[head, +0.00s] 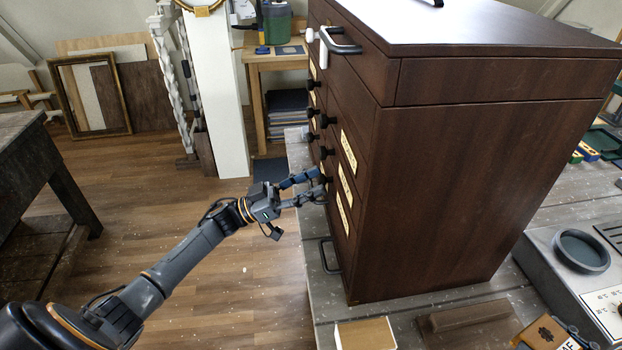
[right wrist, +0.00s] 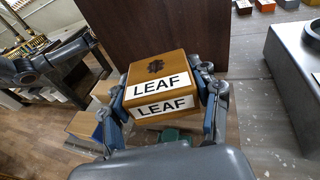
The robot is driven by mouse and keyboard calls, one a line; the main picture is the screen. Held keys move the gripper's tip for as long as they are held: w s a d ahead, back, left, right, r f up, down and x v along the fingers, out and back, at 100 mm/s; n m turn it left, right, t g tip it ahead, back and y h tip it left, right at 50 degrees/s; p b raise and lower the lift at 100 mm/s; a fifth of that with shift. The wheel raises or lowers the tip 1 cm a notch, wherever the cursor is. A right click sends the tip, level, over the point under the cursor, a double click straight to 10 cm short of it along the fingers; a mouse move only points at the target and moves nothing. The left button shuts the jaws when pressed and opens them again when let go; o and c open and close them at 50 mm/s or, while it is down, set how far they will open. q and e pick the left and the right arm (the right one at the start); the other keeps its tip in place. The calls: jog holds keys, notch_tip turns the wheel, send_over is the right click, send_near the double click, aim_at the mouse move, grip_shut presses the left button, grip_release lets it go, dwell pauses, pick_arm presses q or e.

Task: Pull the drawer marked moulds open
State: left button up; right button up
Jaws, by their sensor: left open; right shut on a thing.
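A dark wooden cabinet (head: 470,190) with several small drawers stands on the grey bench, its drawer fronts facing left. Cream labels (head: 345,186) mark the fronts at too steep an angle to read, so I cannot tell which one says moulds. The drawers in view look shut. My left gripper (head: 320,183) is open, its two fingers on either side of a lower black knob (head: 326,180); I cannot tell if they touch it. My right gripper (right wrist: 162,100) is shut on a tan box marked LEAF (right wrist: 157,69), which also shows at the head view's lower right (head: 546,334).
A tan block (head: 365,334) lies on the bench (head: 308,215) in front. A grey unit with a round dish (head: 582,251) is at right.

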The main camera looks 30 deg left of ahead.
pick_arm(q)
jog(key=shift+d, duration=0.1)
grip_shut()
dwell(0.3)
jog(key=s+a, duration=1.2)
jog(key=a, duration=0.5)
jog(key=shift+s, duration=0.3)
jog(key=shift+d, duration=0.1)
grip_release()
jog(key=v, duration=1.2)
